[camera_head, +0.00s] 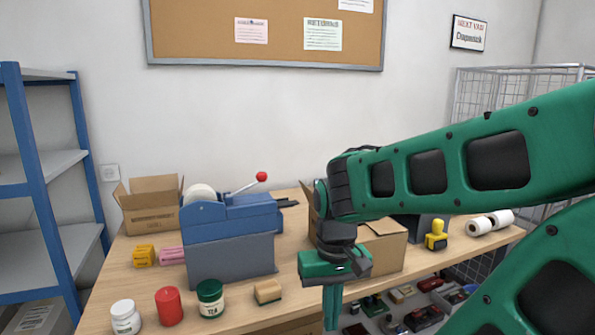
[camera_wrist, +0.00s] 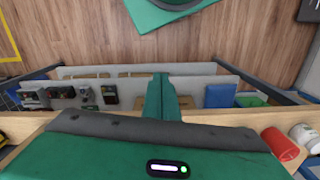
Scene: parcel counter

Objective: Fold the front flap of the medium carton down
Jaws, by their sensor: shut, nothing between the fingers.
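A brown carton (camera_head: 388,255) stands on the counter behind my gripper and arm; I take it for the medium carton. One flap stands up at its left side, and a flat panel shows on top at the right. My arm hides much of its top and left part, so I cannot tell how its front flap lies. My gripper (camera_head: 331,322) points down in front of the carton, near the counter's front edge. Its fingers are together and empty, also in the wrist view (camera_wrist: 162,80). The carton cannot be made out in the wrist view.
A smaller open carton (camera_head: 150,218) stands at the back left. A blue-grey machine (camera_head: 230,245) with a red-knobbed lever is left of the gripper. A wooden block (camera_head: 267,291), green jar (camera_head: 210,298) and red cylinder (camera_head: 169,306) line the front. A yellow stamp (camera_head: 436,238) stands right.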

